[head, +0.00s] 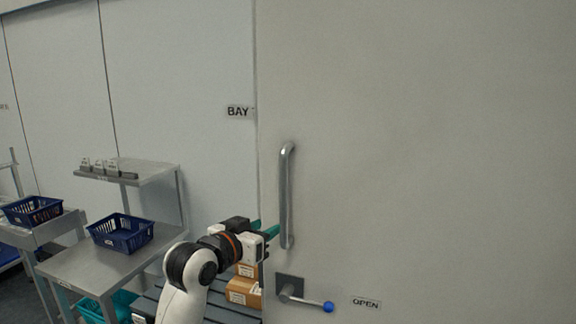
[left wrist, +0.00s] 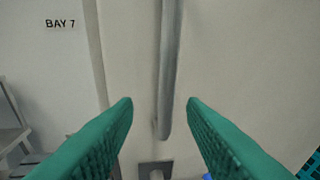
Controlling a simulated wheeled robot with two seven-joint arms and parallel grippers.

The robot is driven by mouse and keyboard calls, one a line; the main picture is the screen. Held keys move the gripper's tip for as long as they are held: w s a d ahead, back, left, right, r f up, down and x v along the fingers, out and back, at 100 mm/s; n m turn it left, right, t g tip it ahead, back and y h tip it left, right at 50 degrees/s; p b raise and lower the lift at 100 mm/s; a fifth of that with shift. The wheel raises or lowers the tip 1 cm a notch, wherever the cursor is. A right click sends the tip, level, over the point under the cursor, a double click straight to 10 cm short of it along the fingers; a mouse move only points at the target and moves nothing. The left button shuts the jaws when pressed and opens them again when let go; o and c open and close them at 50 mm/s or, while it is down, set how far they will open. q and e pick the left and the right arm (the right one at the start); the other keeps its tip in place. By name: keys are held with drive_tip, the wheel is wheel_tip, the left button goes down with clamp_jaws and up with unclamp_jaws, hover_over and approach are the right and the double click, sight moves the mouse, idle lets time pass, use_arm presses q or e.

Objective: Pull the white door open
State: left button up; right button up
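The white door (head: 430,150) fills the right side of the head view. Its vertical metal bar handle (head: 286,195) is near the door's left edge. The handle also shows in the left wrist view (left wrist: 171,75), ahead of and between the green fingertips. My left gripper (head: 267,229) is open, just left of the handle's lower end, its fingers apart; I cannot tell that it touches the handle. Below the handle is a lever with a blue knob (head: 328,306) on a metal plate (head: 289,286), beside an "OPEN" label (head: 366,303). My right gripper is not in view.
A metal table (head: 95,268) with a blue basket (head: 121,232) and a raised shelf (head: 130,172) stands to the left. Another blue basket (head: 32,210) is farther left. Cardboard boxes (head: 243,291) sit on a slatted surface behind my left arm. A "BAY" sign (head: 238,112) marks the wall.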

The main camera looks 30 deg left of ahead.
use_arm(q)
drive_tip(key=t, duration=0.2)
approach(281, 180)
drive_tip(key=w+p, duration=0.2)
drive_tip(key=w, duration=0.3)
drive_tip(key=w+p, duration=0.2)
drive_tip(key=w, duration=0.2)
drive_tip(key=shift+w+a+r, duration=0.1)
drive_tip(key=shift+w+r, duration=0.1)
drive_tip(key=shift+w, duration=0.2)
drive_tip(key=shift+w+f+p, duration=0.15)
drive_tip(key=shift+w+p, duration=0.15)
drive_tip(key=shift+w, duration=0.35)
drive_tip(key=shift+m, duration=0.3)
drive_tip(key=c, duration=0.8)
clamp_jaws()
